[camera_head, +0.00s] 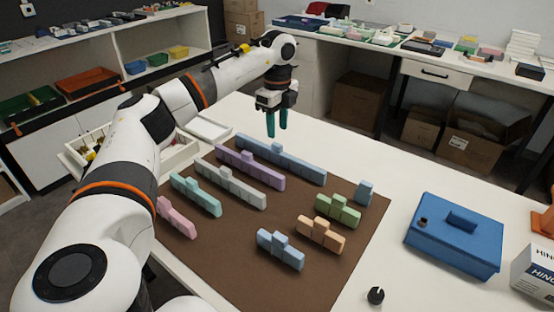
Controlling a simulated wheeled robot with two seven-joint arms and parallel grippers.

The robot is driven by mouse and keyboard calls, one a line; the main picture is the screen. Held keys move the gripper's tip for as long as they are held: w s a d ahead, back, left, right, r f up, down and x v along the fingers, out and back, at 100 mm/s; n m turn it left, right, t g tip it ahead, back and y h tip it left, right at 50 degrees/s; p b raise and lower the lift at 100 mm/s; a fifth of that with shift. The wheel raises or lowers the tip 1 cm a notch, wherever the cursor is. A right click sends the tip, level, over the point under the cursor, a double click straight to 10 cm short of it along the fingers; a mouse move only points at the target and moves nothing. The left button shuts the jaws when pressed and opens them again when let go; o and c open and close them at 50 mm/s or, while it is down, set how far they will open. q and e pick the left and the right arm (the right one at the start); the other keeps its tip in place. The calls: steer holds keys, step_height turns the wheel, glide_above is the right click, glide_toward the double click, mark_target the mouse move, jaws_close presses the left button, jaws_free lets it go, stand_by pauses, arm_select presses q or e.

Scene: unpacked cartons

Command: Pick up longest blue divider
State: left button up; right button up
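The longest blue divider (300,167) is a long light-blue bar with a raised block near its middle. It lies at the far edge of the brown mat (215,262). A shorter blue divider (281,250) lies at the mat's near side, and a small blue piece (364,193) is at its right edge. My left gripper (277,130) points down with teal fingers, a gap showing between them and nothing held. It appears above the long divider's middle, with the fingertips apart from it. My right gripper is out of view.
Purple (250,167), grey (230,185), teal (196,195), pink (176,218), green (338,210) and orange (320,235) dividers lie on the mat. A blue box (455,240) and black knob (375,295) are to the right. White table shows beyond the mat.

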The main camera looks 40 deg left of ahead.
mark_target(277, 144)
arm_select(q)
step_height(277, 144, down, 2)
steer(key=shift+f, duration=0.15)
steer(key=f, duration=0.4)
steer(key=shift+s+d+f+b, duration=0.2)
steer(key=shift+s+f+b, duration=0.15)
steer(key=shift+f, duration=0.3)
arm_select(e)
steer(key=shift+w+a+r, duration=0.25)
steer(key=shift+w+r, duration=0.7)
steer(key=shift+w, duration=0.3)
arm_select(q)
steer(key=shift+c, duration=0.2)
jaws_close()
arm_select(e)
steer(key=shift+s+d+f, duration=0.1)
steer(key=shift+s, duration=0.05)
